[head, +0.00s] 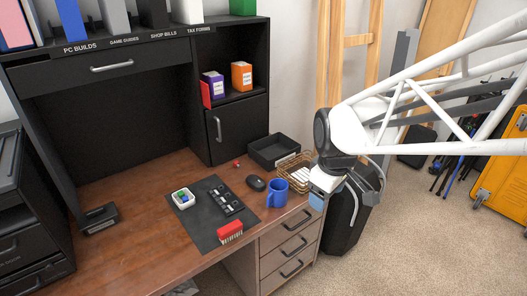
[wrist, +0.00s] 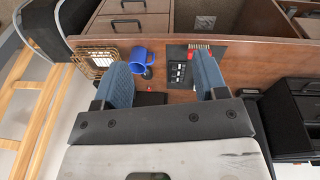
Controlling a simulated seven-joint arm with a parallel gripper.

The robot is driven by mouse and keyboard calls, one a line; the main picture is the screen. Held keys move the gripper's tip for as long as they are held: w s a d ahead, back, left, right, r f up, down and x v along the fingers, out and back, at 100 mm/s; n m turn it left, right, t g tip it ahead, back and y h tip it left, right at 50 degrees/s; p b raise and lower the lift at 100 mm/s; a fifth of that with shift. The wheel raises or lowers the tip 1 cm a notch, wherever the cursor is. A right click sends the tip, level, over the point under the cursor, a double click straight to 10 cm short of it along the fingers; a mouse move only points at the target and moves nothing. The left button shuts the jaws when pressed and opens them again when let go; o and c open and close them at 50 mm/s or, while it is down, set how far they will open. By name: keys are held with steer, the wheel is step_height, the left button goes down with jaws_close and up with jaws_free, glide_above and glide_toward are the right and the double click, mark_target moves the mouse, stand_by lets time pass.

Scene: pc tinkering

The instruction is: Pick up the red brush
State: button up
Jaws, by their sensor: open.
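The red brush (head: 230,230) lies on the front edge of the dark mat in the head view, with pale bristles along its front side. In the wrist view the brush (wrist: 196,46) shows beyond my right fingertip, partly hidden by that finger. My gripper (head: 316,203) is at the right in the head view, beyond the desk's right end and apart from the brush. In the wrist view my gripper (wrist: 162,70) has its two blue fingers spread wide with nothing held between them.
A blue mug (head: 277,192), a wire basket (head: 296,173) and a black tray (head: 273,151) stand at the desk's right end, near my gripper. The desk's left front is clear.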

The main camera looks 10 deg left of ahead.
steer(key=w+a+f+n, duration=0.4)
steer(key=w+a+f, duration=0.1)
steer(key=a, duration=0.2)
steer(key=w+a+f+n, duration=0.4)
steer(key=a+f+n, duration=0.1)
steer(key=a, duration=0.2)
steer(key=n+g, duration=0.2)
steer(key=n, duration=0.5)
glide_above(230, 227)
steer(key=f, duration=1.2)
steer(key=shift+w+f, duration=0.35)
steer(key=shift+f, duration=1.25)
steer(key=shift+s+f, duration=0.2)
steer(key=shift+f, duration=1.15)
steer(key=shift+s+f, duration=0.15)
steer(key=shift+f, duration=1.15)
